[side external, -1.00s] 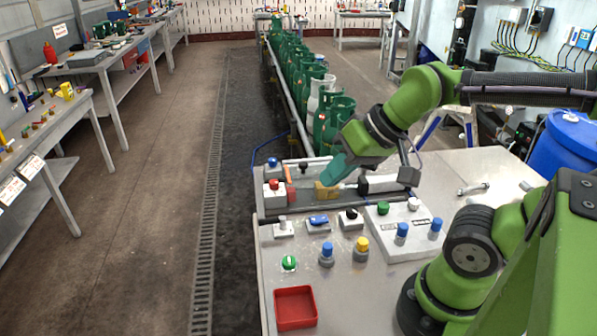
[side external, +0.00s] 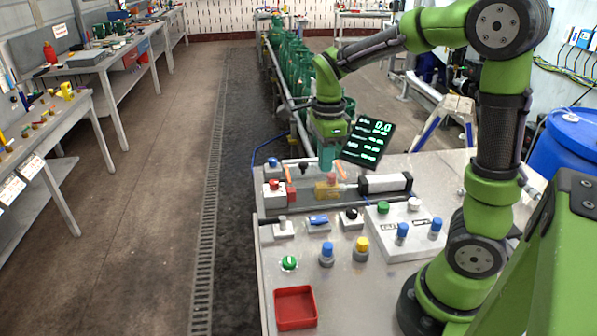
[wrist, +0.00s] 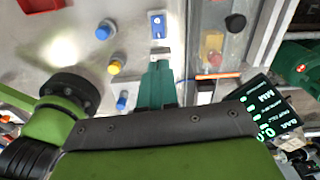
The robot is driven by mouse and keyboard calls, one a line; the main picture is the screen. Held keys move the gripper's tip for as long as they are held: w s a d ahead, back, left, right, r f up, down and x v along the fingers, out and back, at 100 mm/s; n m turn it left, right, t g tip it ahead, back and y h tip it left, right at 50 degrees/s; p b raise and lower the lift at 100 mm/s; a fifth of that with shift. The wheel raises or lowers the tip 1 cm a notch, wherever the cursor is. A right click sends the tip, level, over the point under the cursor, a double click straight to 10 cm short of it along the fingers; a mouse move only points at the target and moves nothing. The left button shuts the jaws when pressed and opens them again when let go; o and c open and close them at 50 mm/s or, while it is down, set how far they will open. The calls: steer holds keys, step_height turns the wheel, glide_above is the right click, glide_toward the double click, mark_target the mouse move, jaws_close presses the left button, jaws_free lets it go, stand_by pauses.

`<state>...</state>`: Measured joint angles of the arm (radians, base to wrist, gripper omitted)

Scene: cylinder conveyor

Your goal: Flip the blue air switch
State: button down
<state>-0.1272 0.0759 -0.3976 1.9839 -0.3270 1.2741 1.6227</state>
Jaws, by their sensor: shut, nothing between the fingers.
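The blue air switch (side external: 318,221) is a blue rocker on a pale box in the row of controls on the near part of the table. It also shows in the wrist view (wrist: 158,22), beyond my fingertips. My gripper (side external: 327,168) has teal fingers, points down, and is shut and empty. In the side view it appears above and behind the switch, near the yellow block, apart from the switch. In the wrist view the closed fingers (wrist: 160,66) point towards the switch box. I cannot tell which way the rocker is tipped.
A black knob (side external: 351,214) and a grey toggle (side external: 282,223) flank the switch. A pneumatic cylinder (side external: 385,184) and yellow block (side external: 326,191) lie behind it. Blue and yellow buttons (side external: 361,247) stand in front, with a red tray (side external: 295,307) at the near edge.

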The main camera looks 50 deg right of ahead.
mark_target(323, 218)
steer(key=shift+s+m, duration=0.1)
steer(key=shift+m, duration=0.5)
steer(key=shift+a, duration=0.1)
step_height(323, 218, down, 14)
steer(key=shift+f, duration=0.1)
stand_by(0.5)
